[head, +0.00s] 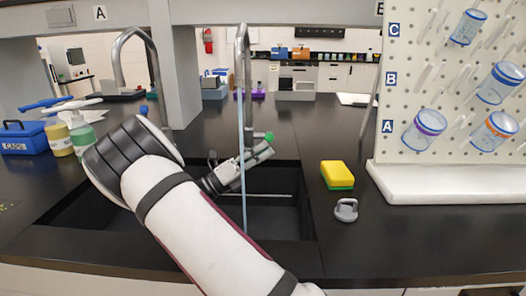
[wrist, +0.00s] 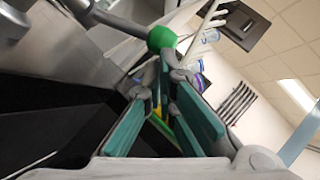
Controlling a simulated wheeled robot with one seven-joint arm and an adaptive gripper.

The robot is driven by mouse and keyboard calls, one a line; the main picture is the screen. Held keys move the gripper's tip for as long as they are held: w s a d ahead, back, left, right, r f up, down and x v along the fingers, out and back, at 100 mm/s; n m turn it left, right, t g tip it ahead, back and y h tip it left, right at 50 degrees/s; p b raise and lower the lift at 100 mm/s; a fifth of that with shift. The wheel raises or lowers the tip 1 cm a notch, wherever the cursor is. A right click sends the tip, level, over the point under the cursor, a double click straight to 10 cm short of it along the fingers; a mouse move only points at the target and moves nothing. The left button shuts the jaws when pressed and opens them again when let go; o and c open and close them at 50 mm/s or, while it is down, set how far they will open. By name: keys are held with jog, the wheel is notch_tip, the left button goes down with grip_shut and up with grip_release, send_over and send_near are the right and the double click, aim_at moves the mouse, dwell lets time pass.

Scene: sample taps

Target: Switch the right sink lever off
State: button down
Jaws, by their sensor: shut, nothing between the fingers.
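The right sink lever has a green knob (head: 269,136) and sits at the base of the right gooseneck tap (head: 243,60). A thin pale blue stream of water (head: 242,170) falls from this tap into the sink. My gripper (head: 266,149) is shut and empty, its tips just below the green knob in the head view. In the wrist view the green knob (wrist: 161,39) is just beyond the tips of my gripper (wrist: 170,72). I cannot tell whether they touch. The lever's stem is partly hidden by my gripper.
The black sink (head: 275,190) lies under my arm. A left tap (head: 135,40) with a blue knob (head: 143,109) stands behind my arm. A yellow-green sponge (head: 338,174) and a grey stopper (head: 346,210) lie right of the sink. A white pegboard rack (head: 440,184) stands farther right.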

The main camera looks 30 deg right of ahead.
jog(key=shift+r+n+p, duration=0.4)
jog(key=shift+p, duration=0.35)
jog(key=w+d+r+n+t+y+p, duration=0.3)
jog(key=w+r+n+y+p, duration=0.1)
jog(key=r+n+p, duration=0.5)
jog(key=shift+w+d+r+t+y+p, duration=0.2)
jog(key=shift+w+d+t+y+p, duration=0.15)
jog(key=shift+w+p, duration=0.45)
jog(key=shift+s, duration=0.1)
jog(key=a, duration=1.2)
jog(key=shift+s, duration=0.25)
